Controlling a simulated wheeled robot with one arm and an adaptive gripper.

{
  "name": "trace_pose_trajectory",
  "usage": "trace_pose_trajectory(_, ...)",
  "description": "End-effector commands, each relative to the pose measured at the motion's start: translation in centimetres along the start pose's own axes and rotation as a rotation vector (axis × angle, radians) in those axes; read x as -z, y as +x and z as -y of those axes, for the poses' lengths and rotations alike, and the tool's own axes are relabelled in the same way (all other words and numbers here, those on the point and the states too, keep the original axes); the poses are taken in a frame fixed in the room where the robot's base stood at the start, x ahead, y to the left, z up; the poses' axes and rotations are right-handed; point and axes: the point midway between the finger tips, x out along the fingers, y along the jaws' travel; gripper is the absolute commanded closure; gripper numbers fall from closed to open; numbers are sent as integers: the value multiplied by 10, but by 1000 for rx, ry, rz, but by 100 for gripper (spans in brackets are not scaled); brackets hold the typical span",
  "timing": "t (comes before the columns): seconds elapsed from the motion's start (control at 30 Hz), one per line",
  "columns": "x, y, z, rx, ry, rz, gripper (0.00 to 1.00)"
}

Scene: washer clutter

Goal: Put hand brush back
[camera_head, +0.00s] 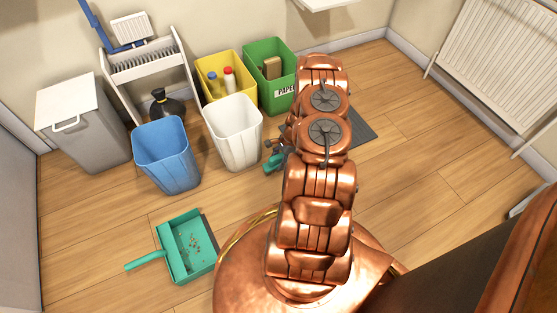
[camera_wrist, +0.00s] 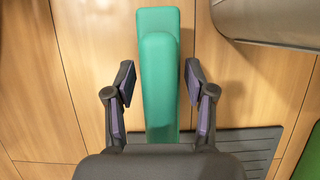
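The hand brush is a long teal piece (camera_wrist: 158,95) lying on the wooden floor, between the two fingers of my gripper (camera_wrist: 160,80) in the wrist view. The fingers are open, with a gap on each side of it. Its lower end is hidden behind the gripper body. In the head view, a small part of the brush (camera_head: 272,163) shows beside my gripper (camera_head: 280,150), which is mostly hidden by my arm. A matching teal dustpan (camera_head: 188,252) with crumbs in it lies at the lower left, its handle pointing left.
White (camera_head: 232,135), blue (camera_head: 165,158), yellow (camera_head: 224,75) and green (camera_head: 258,98) bins stand behind. A grey lidded bin (camera_head: 95,145) and a white rack (camera_head: 150,65) with a blue-handled brush (camera_head: 127,30) are at left. A dark mat (camera_head: 361,128) lies right of my arm.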

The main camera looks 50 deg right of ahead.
Motion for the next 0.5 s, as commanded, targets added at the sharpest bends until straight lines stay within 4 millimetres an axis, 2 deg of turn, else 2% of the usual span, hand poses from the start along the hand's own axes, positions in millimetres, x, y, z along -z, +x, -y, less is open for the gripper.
trace_pose_trajectory(0.1,0,0,0,0,0,0,32)
trace_pose_trajectory(0.5,-1,-5,0,0,0,-1,32)
